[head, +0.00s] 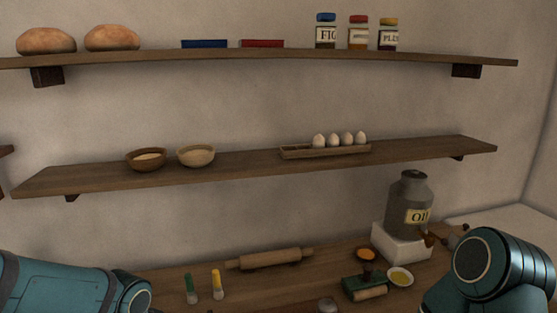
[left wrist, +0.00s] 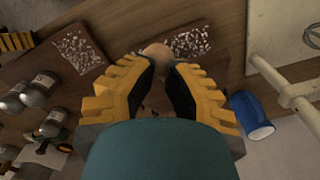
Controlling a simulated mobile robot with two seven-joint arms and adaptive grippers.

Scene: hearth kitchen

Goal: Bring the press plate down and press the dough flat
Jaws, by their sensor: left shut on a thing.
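In the left wrist view my left gripper (left wrist: 162,66) has its yellow fingers closed in around a pale tan rounded thing (left wrist: 156,51) at their tips. I cannot tell whether this is a handle of the press or dough; the fingers hide much of it. Two dark reddish-brown panels with white flour-like specks lie beyond the fingers, one at left (left wrist: 79,53) and one at centre right (left wrist: 192,40). Which of them is the press plate is unclear. In the head view neither press nor dough can be made out, and only my arms show, without fingers.
Beside the gripper are a blue cup (left wrist: 251,116), a white post stand (left wrist: 294,90) and several jars (left wrist: 40,90). In the head view a rolling pin (head: 270,258), an oil can (head: 409,204) and small bowls (head: 400,277) stand on the worktop, with shelves (head: 250,168) above.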

